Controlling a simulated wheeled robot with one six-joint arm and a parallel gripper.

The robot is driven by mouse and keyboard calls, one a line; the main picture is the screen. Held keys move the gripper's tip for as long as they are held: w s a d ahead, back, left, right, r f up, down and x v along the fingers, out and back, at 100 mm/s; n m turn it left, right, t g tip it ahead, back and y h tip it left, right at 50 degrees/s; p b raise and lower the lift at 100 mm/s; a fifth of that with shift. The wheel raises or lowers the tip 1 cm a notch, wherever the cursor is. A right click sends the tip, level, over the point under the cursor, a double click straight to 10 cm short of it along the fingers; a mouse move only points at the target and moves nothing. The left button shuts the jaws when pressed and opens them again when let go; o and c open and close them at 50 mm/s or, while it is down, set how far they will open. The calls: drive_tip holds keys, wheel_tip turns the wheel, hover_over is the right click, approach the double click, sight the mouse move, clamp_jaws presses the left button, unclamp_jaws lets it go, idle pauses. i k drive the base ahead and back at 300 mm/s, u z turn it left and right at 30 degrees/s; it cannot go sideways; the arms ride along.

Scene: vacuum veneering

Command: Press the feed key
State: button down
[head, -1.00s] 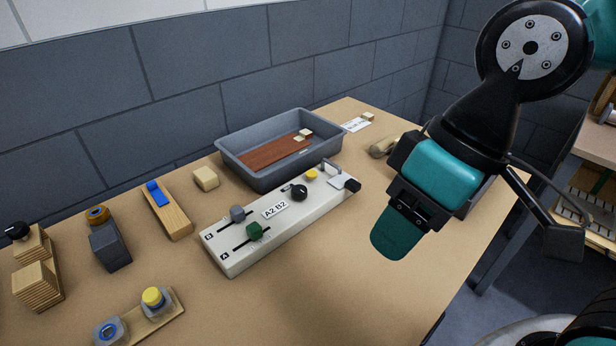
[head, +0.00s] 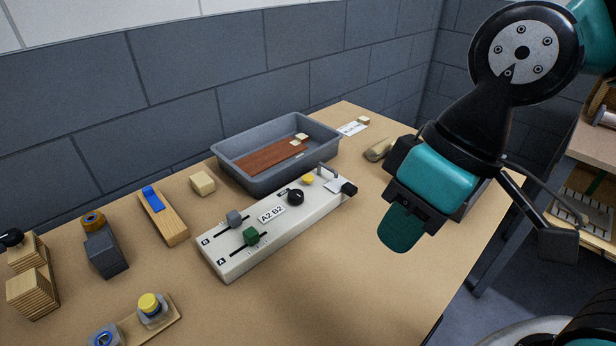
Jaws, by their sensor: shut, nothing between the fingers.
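My gripper (head: 396,246) hangs at the right over the table, fingers shut and empty, pointing down and to the left. It is apart from everything on the table. A wooden block with a blue key (head: 152,198) lies further left. A yellow button (head: 150,304) and a blue-centred button (head: 104,337) sit on a board in front. No label shows which is the feed key.
A grey tray (head: 231,167) holding a reddish-brown board (head: 272,158) stands behind the control box. Wooden stacks (head: 32,292) and a dark grey block (head: 106,255) stand at the left. A rounded wooden piece (head: 378,149) lies near my gripper. The front middle of the table is clear.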

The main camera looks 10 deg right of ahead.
sight(307, 178)
drive_tip(key=k, duration=0.5)
drive_tip(key=z, duration=0.85)
drive_tip(key=i, duration=0.75)
drive_tip(key=u, duration=2.35)
